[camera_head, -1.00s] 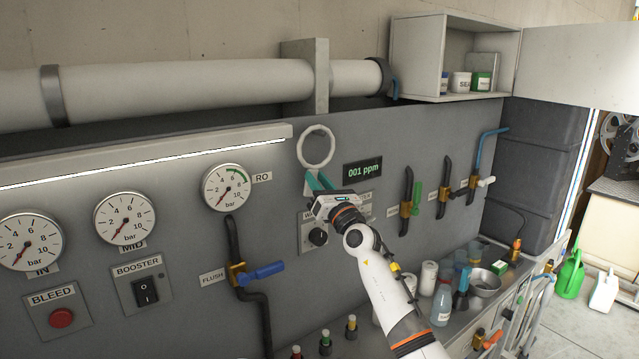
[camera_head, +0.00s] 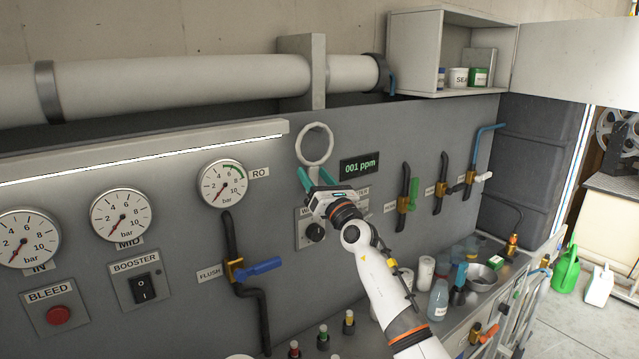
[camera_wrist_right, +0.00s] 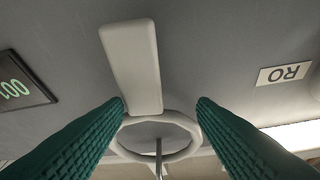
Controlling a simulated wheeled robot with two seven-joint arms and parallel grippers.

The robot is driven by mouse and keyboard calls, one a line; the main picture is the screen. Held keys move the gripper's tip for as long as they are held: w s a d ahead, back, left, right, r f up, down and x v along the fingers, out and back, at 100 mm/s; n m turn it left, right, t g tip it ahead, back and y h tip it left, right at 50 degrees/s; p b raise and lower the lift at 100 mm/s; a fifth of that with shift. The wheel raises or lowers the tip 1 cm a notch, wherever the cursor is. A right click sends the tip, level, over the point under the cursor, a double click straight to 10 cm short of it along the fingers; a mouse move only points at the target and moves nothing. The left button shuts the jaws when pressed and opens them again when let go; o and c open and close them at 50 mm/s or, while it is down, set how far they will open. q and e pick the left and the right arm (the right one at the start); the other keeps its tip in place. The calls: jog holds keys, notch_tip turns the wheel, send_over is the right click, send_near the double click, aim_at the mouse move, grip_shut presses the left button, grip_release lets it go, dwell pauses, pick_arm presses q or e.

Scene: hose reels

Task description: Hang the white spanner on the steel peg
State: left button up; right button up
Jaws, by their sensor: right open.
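The white spanner (camera_head: 315,145) is against the grey panel, its ring up and its handle running down towards my right gripper (camera_head: 316,175). That gripper is open, its teal fingers spread just below the ring. In the right wrist view the spanner's handle (camera_wrist_right: 134,65) passes close by the left fingertip, apart from the right one. The ring (camera_wrist_right: 185,125) lies between and beyond the fingers. A thin grey rod, seemingly the steel peg (camera_wrist_right: 159,158), shows inside the ring's opening and runs on past its edge. My left gripper is not in view.
An "001 ppm" display (camera_head: 360,167) is right of the spanner, and the RO gauge (camera_head: 223,184) is to its left. A large pipe (camera_head: 180,85) and a light bar (camera_head: 140,155) run above. Valves (camera_head: 404,200) and a bench with bottles (camera_head: 438,300) lie to the right.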

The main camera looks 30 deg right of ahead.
jog(key=v, duration=1.2)
jog(key=shift+b, duration=0.45)
